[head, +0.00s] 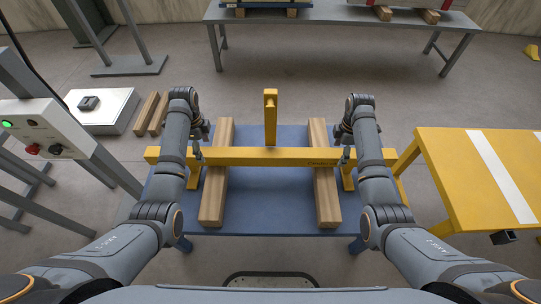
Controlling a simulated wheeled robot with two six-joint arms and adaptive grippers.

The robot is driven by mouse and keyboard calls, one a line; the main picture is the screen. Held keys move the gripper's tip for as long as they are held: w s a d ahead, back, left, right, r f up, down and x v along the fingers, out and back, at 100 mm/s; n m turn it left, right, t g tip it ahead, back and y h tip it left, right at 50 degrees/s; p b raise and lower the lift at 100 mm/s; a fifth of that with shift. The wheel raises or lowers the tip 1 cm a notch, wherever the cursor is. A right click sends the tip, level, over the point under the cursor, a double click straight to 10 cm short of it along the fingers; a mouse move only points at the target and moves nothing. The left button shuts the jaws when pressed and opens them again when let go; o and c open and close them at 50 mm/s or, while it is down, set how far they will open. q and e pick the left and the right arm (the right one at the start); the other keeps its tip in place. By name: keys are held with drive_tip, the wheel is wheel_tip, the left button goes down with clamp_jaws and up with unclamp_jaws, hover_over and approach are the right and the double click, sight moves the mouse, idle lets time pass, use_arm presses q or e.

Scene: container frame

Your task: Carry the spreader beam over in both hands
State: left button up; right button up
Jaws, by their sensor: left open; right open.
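The yellow spreader beam (270,157) lies crosswise over two wooden blocks on the blue table (265,200). A yellow upright lug (270,115) rises from its middle. Yellow legs show under it near both ends. My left gripper (198,152) is open at the left part of the beam, just outside the left block. My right gripper (346,154) is open at the right part of the beam, just outside the right block. Both point down at the beam; I cannot tell whether they touch it. My forearms hide parts of the beam's ends.
The left wooden block (217,190) and right wooden block (326,190) support the beam. A yellow table (450,170) with white stripes stands at the right. A control box (45,130) on a stand is at the left. A grey bench (340,14) stands at the back, with open floor before it.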

sight(205, 151)
use_arm(q)
drive_tip(key=shift+f, duration=1.9)
use_arm(e)
drive_tip(key=shift+f, duration=1.95)
use_arm(q)
clamp_jaws()
use_arm(e)
clamp_jaws()
use_arm(q)
drive_tip(key=shift+w+r+p, duration=0.3)
drive_tip(key=shift+r, duration=0.05)
use_arm(e)
drive_tip(key=shift+w+r, duration=0.3)
drive_tip(key=shift+r, duration=0.05)
